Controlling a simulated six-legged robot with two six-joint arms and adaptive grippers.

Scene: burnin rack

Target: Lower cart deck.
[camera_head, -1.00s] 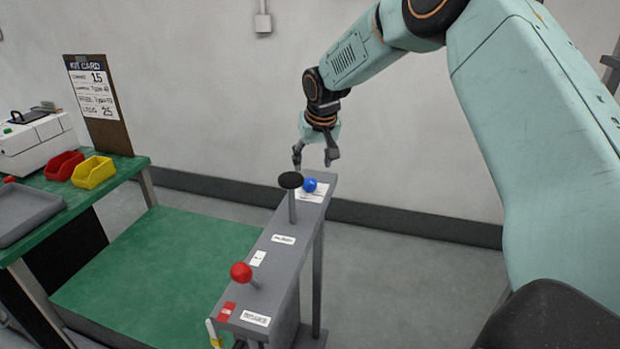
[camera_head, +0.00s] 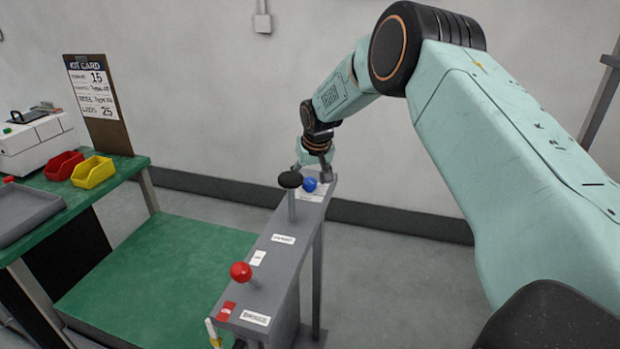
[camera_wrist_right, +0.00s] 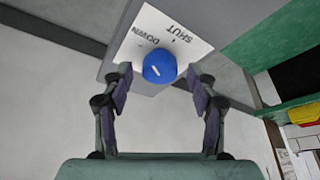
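The green cart deck (camera_head: 150,275) lies low beside a narrow grey control stand (camera_head: 262,262). On the stand are a red ball-topped lever (camera_head: 241,271), a black knob on a post (camera_head: 290,180) and a blue knob (camera_head: 310,185) at the far end. In the right wrist view the blue knob (camera_wrist_right: 159,66) sits on a white label reading "SHUT" and "DOWN". My right gripper (camera_head: 318,172) is at the blue knob. Its fingers (camera_wrist_right: 160,90) are apart, one each side just short of the knob, with nothing between the tips. My left gripper is not in view.
A green-topped bench (camera_head: 110,180) at left holds a red bin (camera_head: 63,165), a yellow bin (camera_head: 93,172), a grey tray (camera_head: 25,215) and a kit card board (camera_head: 97,105). The wall is close behind the stand. Floor right of the stand is clear.

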